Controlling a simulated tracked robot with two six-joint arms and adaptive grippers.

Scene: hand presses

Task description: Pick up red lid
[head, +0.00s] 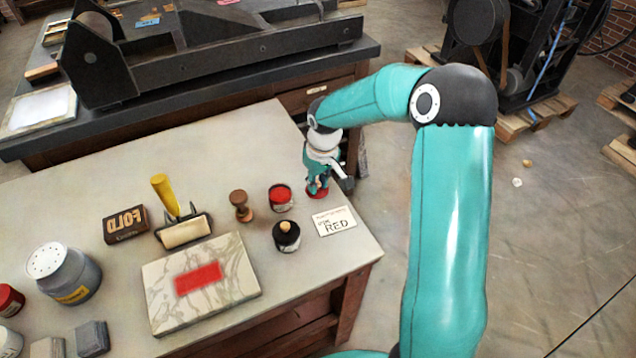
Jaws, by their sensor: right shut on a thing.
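The red lid (317,195) shows as a small red rim beneath my right gripper (318,185), near the right edge of the table. My right gripper points down and is shut on the lid, hiding most of it. I cannot tell whether the lid touches the tabletop. An open jar of red ink (281,197) stands just left of the gripper, apart from it. My left gripper is not in view.
A black jar with a tan knob (286,236), a card reading RED (335,222) and a wooden stamp (240,205) are nearby. A yellow-handled roller (183,231) and a marble slab with red ink (164,312) lie further left. The tabletop behind them is clear.

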